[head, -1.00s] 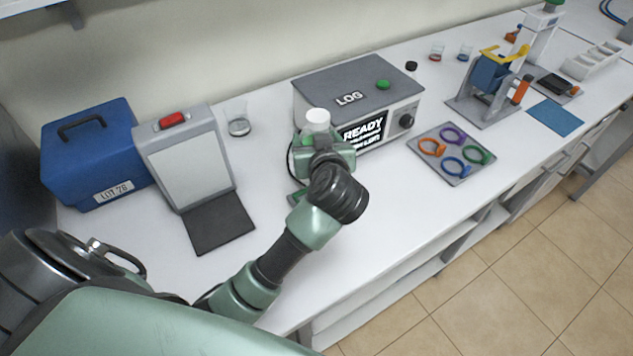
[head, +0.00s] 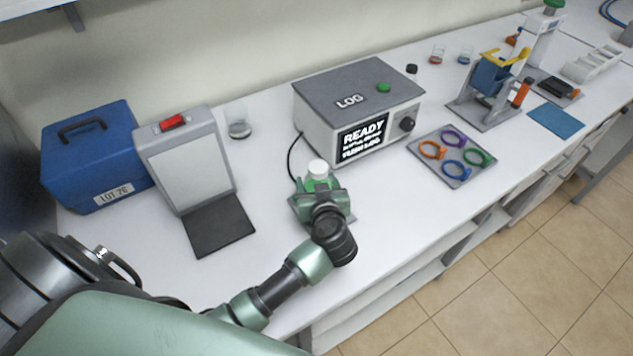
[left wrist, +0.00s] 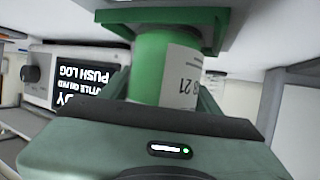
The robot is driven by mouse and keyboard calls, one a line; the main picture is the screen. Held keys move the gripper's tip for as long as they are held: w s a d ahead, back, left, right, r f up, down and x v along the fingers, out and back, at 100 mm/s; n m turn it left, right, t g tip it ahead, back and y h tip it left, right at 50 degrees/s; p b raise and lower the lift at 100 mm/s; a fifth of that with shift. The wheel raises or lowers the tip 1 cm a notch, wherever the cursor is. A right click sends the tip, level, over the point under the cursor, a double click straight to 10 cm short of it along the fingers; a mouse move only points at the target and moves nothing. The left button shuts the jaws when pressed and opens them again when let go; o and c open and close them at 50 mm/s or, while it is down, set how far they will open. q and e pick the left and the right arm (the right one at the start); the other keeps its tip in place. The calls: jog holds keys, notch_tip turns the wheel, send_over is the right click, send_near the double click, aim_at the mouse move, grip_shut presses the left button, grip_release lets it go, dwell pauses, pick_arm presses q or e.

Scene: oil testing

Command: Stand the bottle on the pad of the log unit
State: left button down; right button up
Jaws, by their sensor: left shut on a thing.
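The bottle (head: 318,168) has a white cap and a green body and stands upright in my left gripper (head: 320,190). The gripper is shut around it. In the left wrist view the bottle (left wrist: 165,70) shows its green side and a white label ending in 21, between my gripper's fingers (left wrist: 160,28). The grey log unit (head: 358,100) is behind, its screen reading READY. Its flat pad (head: 298,211), with a black cable, lies in front, partly hidden under the gripper. I cannot tell whether the bottle's base touches it. My right gripper is not in view.
A grey stand with a black mat (head: 220,225) and a blue LOT box (head: 95,155) are at the left. A glass beaker (head: 238,125) stands behind. A tray of coloured rings (head: 466,180) lies right of the log unit. The bench between is clear.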

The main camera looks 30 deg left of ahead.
pick_arm(q)
jog(key=shift+r, duration=0.1)
jog(key=shift+c, duration=1.8)
grip_release()
jog(key=shift+f, duration=0.2)
jog(key=shift+r, duration=0.1)
jog(key=shift+s+d+r, duration=0.15)
jog(key=shift+s+d, duration=0.05)
jog(key=b+v, duration=0.1)
jog(key=v, duration=1)
jog(key=shift+s+d, duration=0.2)
jog(key=shift+s, duration=0.05)
jog(key=shift+r, duration=0.1)
